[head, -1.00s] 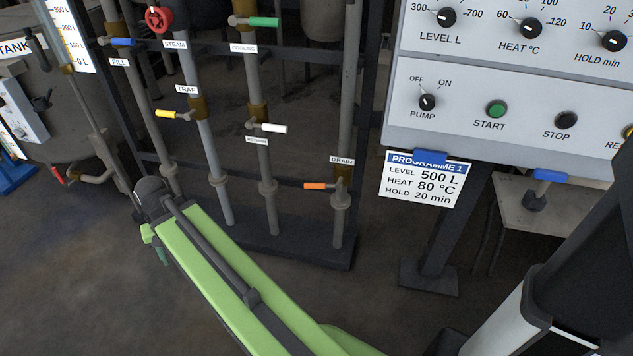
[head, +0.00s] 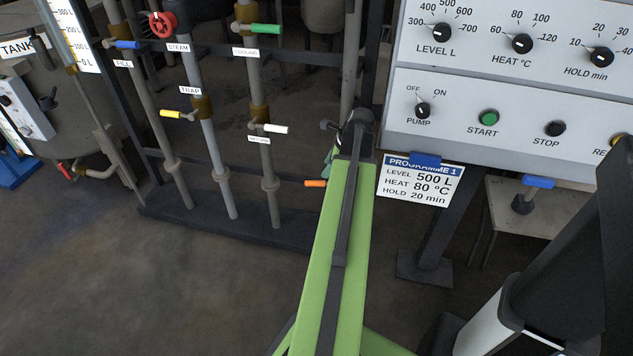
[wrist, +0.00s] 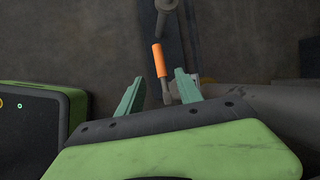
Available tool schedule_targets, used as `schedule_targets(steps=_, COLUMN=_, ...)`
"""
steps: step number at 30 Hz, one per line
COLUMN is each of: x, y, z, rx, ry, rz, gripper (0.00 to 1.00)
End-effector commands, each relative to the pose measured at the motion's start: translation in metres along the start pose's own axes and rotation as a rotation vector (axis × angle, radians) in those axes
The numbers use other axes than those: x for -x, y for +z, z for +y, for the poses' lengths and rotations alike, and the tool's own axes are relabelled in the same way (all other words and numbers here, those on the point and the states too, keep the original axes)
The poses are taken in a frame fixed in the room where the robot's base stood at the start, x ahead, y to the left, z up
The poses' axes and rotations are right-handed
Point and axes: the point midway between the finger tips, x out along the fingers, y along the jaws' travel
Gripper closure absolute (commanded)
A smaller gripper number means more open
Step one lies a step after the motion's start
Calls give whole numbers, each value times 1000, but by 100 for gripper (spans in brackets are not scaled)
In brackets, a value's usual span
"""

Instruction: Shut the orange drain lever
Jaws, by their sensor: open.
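The orange drain lever (head: 315,184) sticks out to the left, crosswise to its upright pipe, in the head view. My arm hides its pivot, the DRAIN label and most of that pipe. In the wrist view the orange handle (wrist: 159,60) lies ahead of the hand, with its grey stem reaching down between the fingers. My gripper (wrist: 158,77) is open, one teal finger on each side of the lever line, and neither finger is visibly touching it. In the head view only a bit of teal shows beside the arm's end, just above the lever.
The pipe rack's base rail (head: 235,226) runs along the floor. Left of the drain are the white lever (head: 275,129) and yellow lever (head: 170,114). The control panel (head: 480,115) and the PROGRAMME 1 card (head: 420,180) stand close to the right of my arm.

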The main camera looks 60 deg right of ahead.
Motion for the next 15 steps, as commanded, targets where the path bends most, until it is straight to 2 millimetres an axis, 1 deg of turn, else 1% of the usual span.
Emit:
schedule_targets(steps=1, x=-10, y=-2, z=1, rx=1, ry=0, rz=0, gripper=58)
schedule_targets(steps=5, x=-33, y=-3, z=1, rx=4, ry=1, rz=0, gripper=58)
schedule_targets(steps=12, x=-89, y=-3, z=2, rx=6, ry=1, rz=0, gripper=58)
schedule_targets(steps=15, x=-107, y=-2, z=2, rx=6, ry=1, rz=1, gripper=58)
